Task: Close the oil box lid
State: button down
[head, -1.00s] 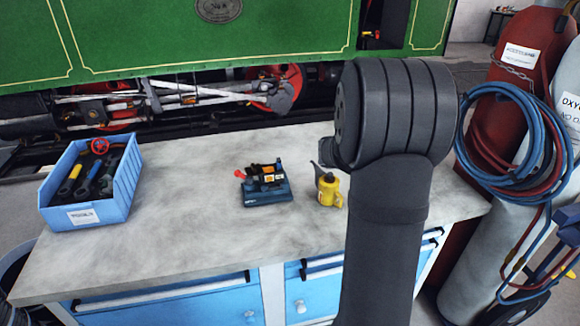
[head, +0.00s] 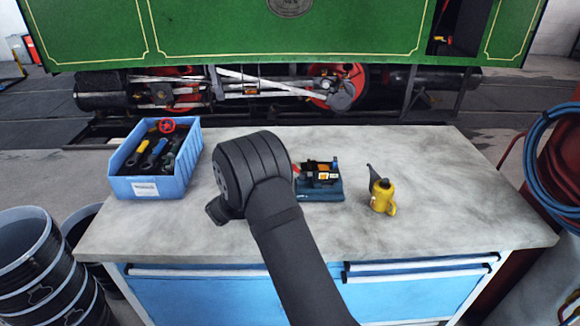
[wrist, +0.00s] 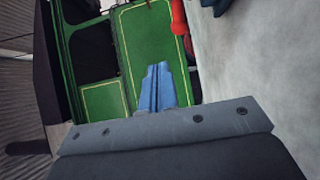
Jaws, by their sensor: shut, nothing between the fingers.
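A small dark blue unit (head: 322,190) with black and orange parts on top stands on the grey workbench. I take it to be the oil box; I cannot make out its lid clearly. My arm covers its left side in the head view. My gripper (wrist: 157,65) shows in the wrist view as two blue fingers pressed together, with nothing between them. A red part (wrist: 179,18) is near the fingertips at their upper right, apart from them in the picture. In the head view the fingers are hidden behind my arm.
A yellow oil can (head: 382,195) stands to the right of the blue unit. A blue tool bin (head: 150,187) stands at the left of the workbench (head: 440,215). The bench's front and right are clear.

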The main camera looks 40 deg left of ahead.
aim_at(309, 163)
jog(key=w+a, duration=0.1)
jog(key=w, duration=0.9)
jog(key=shift+s+d, duration=0.3)
jog(key=shift+d, duration=0.6)
jog(key=shift+s+d, duration=0.25)
jog(key=shift+d, duration=0.65)
